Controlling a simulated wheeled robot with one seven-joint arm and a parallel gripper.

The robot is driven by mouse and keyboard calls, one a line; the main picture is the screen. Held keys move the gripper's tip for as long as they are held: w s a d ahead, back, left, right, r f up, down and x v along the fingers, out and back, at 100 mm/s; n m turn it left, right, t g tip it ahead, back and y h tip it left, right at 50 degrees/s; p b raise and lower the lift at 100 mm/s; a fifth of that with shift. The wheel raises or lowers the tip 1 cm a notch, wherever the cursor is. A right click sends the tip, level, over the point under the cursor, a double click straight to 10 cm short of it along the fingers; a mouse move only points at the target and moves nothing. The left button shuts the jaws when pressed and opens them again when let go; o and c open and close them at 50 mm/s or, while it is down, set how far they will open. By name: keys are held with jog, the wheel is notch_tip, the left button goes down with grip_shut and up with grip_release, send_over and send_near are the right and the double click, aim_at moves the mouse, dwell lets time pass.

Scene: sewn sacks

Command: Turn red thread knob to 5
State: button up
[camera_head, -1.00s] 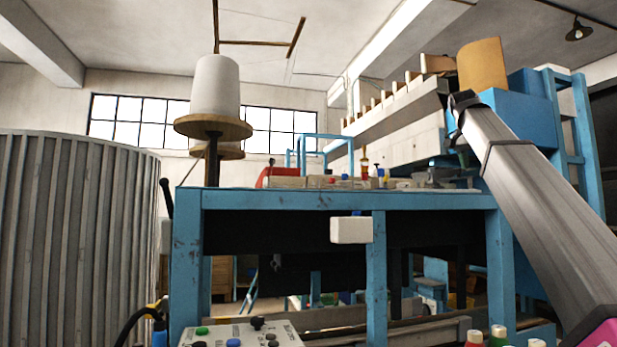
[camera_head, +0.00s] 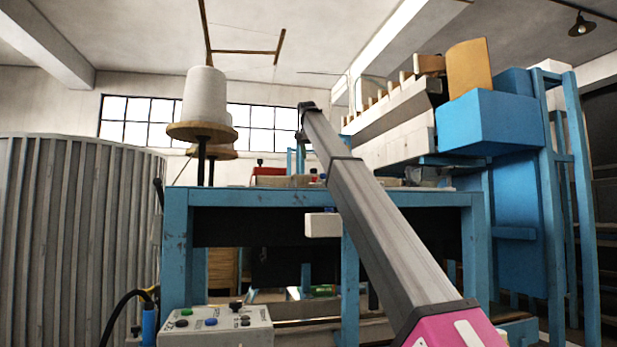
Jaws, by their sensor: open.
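The blue machine bench (camera_head: 260,197) stands ahead, with small parts along its top. A red part (camera_head: 268,171) sits on the left of the top. A tiny red and blue piece (camera_head: 313,174) shows just left of my arm. I cannot tell whether either one is the red thread knob, and no number scale is readable. My arm runs from the lower right up to a dark joint above the bench, covering part of the bench top. I cannot make out my gripper past that joint.
White thread cones (camera_head: 205,95) stand on wooden discs at the bench's left. A control box (camera_head: 215,327) with coloured buttons is at lower left. A white block (camera_head: 322,225) hangs at the bench front. A blue machine housing (camera_head: 492,122) rises at right, a ribbed grey drum (camera_head: 75,240) at left.

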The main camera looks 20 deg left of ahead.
aim_at(315, 180)
jog(key=x, duration=0.9)
jog(key=shift+w+d+f, duration=0.2)
jog(key=shift+f, duration=0.1)
jog(key=c, duration=0.9)
